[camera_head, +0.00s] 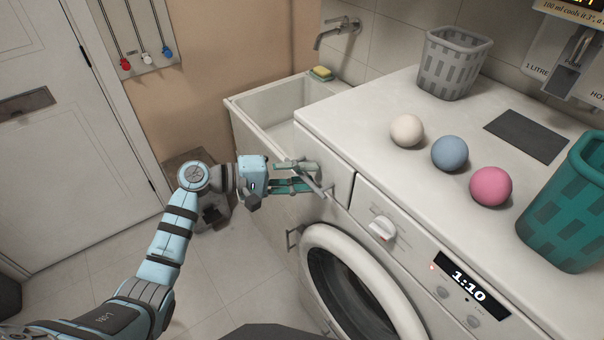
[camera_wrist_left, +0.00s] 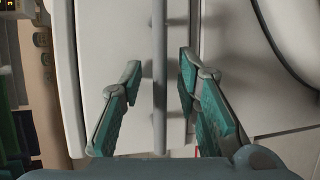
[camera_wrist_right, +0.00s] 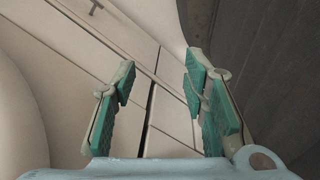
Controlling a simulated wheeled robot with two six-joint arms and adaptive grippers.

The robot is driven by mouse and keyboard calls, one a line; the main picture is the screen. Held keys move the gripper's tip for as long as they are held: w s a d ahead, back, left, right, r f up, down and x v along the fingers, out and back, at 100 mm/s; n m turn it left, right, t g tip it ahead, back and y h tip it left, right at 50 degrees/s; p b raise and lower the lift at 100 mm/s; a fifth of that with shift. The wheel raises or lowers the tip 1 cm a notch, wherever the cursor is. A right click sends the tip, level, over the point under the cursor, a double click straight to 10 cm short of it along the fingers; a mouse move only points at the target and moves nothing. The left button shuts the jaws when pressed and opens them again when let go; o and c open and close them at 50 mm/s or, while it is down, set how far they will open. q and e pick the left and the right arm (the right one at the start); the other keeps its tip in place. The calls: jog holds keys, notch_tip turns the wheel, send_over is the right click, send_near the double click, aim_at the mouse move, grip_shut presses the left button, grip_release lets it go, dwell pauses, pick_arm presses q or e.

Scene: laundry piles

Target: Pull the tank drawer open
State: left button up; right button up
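The tank drawer (camera_head: 340,184) is the pale panel at the top left of the washing machine's front, with a grey bar handle (camera_head: 322,187). It looks shut. My left gripper (camera_head: 308,180) is at this handle. In the left wrist view the handle bar (camera_wrist_left: 159,110) runs between the two fingers of my left gripper (camera_wrist_left: 160,65), with a gap on each side. The fingers are open and not closed on it. My right gripper (camera_wrist_right: 160,63) shows only in its own wrist view, open and with nothing between its fingers.
The washing machine (camera_head: 365,125) has a knob (camera_head: 382,229), a round door (camera_head: 365,285) and a display (camera_head: 468,287) reading 1:10. Several balls and a teal basket (camera_head: 575,205) stand on top. A sink (camera_head: 262,115) is behind. The floor (camera_head: 215,275) left of the machine is clear.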

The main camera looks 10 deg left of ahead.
pick_arm(q)
jog(key=shift+c, duration=0.4)
grip_shut()
